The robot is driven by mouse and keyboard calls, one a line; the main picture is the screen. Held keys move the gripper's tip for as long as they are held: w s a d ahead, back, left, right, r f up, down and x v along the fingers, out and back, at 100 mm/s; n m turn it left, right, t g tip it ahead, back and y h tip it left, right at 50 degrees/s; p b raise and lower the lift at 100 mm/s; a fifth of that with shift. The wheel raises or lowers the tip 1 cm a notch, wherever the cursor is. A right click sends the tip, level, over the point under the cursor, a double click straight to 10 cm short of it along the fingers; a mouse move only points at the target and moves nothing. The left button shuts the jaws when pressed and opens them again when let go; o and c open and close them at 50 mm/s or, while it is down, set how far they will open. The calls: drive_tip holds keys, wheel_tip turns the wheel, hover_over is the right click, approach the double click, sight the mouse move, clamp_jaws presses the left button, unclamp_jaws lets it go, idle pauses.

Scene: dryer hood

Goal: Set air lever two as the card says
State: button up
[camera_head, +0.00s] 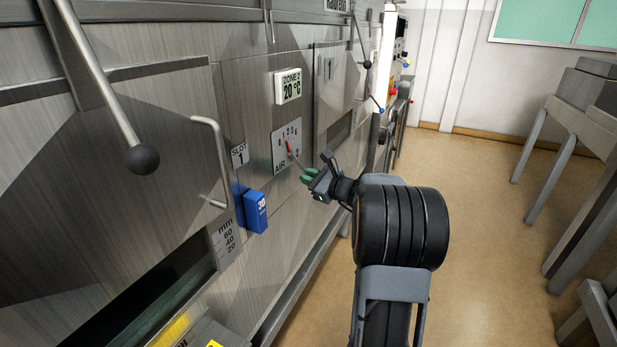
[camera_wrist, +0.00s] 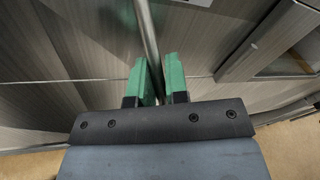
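The air lever panel (camera_head: 286,146) is a white plate marked AIR with a number scale, on the steel wall below the "ZONE 2" display reading 20 °C (camera_head: 288,86). Its lever (camera_head: 292,153) has a red part over the scale and a rod reaching toward my gripper (camera_head: 309,175). In the wrist view the grey rod (camera_wrist: 149,35) runs between the green fingertips of my gripper (camera_wrist: 160,78). The fingers stand close to either side of the rod; I cannot tell whether they press on it. I cannot make out a card.
To the left are a black-knobbed lever (camera_head: 142,158), a bent handle (camera_head: 212,150), a "SLOT 1" label (camera_head: 239,155) and a blue block marked 30 (camera_head: 255,211). Benches (camera_head: 580,110) stand at the right. The floor (camera_head: 470,220) between is clear.

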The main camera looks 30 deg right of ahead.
drive_tip(key=o, duration=0.4)
drive_tip(key=f+v, duration=0.1)
drive_tip(key=v, duration=1.2)
drive_tip(key=shift+s+r, duration=0.35)
drive_tip(key=shift+r, duration=0.15)
drive_tip(key=shift+d, duration=0.15)
